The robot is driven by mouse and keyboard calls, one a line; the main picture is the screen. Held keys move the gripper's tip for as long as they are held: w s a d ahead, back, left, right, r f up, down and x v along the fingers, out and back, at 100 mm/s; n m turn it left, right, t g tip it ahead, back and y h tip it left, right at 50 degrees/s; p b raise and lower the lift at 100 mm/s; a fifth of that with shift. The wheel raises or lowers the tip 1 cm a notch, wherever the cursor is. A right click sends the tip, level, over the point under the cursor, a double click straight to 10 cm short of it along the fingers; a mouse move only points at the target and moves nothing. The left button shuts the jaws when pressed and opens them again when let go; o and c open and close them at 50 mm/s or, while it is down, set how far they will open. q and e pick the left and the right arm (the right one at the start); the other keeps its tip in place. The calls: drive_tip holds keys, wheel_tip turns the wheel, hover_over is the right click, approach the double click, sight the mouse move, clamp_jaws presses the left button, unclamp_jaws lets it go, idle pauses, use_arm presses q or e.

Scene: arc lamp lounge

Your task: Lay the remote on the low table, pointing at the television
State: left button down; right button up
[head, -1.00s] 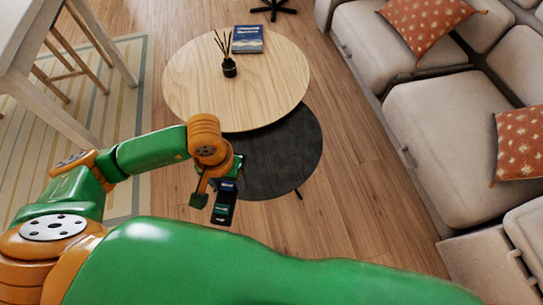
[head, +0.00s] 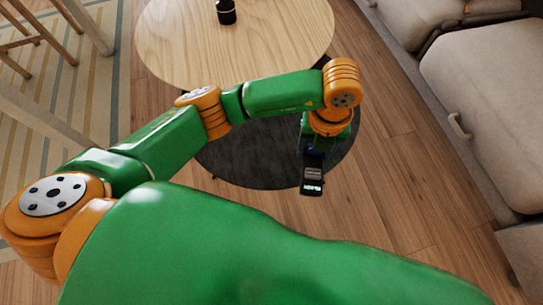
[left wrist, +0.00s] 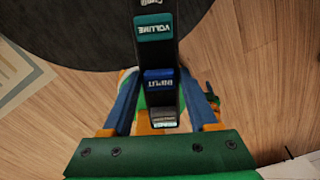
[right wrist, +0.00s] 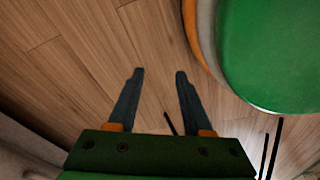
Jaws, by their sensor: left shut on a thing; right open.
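The dark remote (head: 312,178) with coloured, labelled buttons is held in my left gripper (head: 314,150). In the head view it overlaps the right front edge of a black round lower tabletop (head: 245,165). In the left wrist view the remote (left wrist: 156,55) stands lengthwise between the two blue fingers, its far end over the black top (left wrist: 70,30). Its height above that top is unclear. A pale wooden round table (head: 270,45) lies behind my left arm. My right gripper (right wrist: 159,74) is open and empty above the wooden floor. The television is not in view.
A black pot (head: 226,12) stands on the wooden table. A beige sofa (head: 485,95) runs along the right. A striped rug (head: 70,60) and pale wooden furniture legs (head: 88,28) are at the left. Bare floor (head: 400,200) lies between the tables and sofa.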

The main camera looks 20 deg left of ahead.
use_arm(q)
drive_tip(key=shift+d+f+n+b, duration=0.4)
drive_tip(key=shift+f+n, duration=0.4)
drive_tip(key=shift+n, duration=0.1)
drive_tip(key=shift+w+n, duration=0.1)
drive_tip(key=shift+n, duration=0.4)
drive_tip(key=b, duration=0.2)
approach(271, 148)
drive_tip(key=s+d+r, duration=0.1)
drive_tip(key=s+d, duration=0.1)
drive_tip(key=d, duration=0.2)
drive_tip(key=a+f+b, duration=0.1)
drive_tip(key=f, duration=0.1)
drive_tip(key=w+a+f+b, duration=0.1)
drive_tip(key=f, duration=0.1)
drive_tip(key=w+a+f+b, duration=0.1)
drive_tip(key=a+f, duration=0.1)
drive_tip(key=f, duration=0.1)
drive_tip(key=shift+f, duration=0.15)
use_arm(e)
drive_tip(key=shift+y, duration=0.3)
drive_tip(key=w+a, duration=0.1)
drive_tip(key=w+a+f, duration=0.1)
drive_tip(key=w, duration=0.1)
drive_tip(key=w+a, duration=0.1)
drive_tip(key=shift+w+a+f, duration=0.15)
drive_tip(key=shift+w+f, duration=0.2)
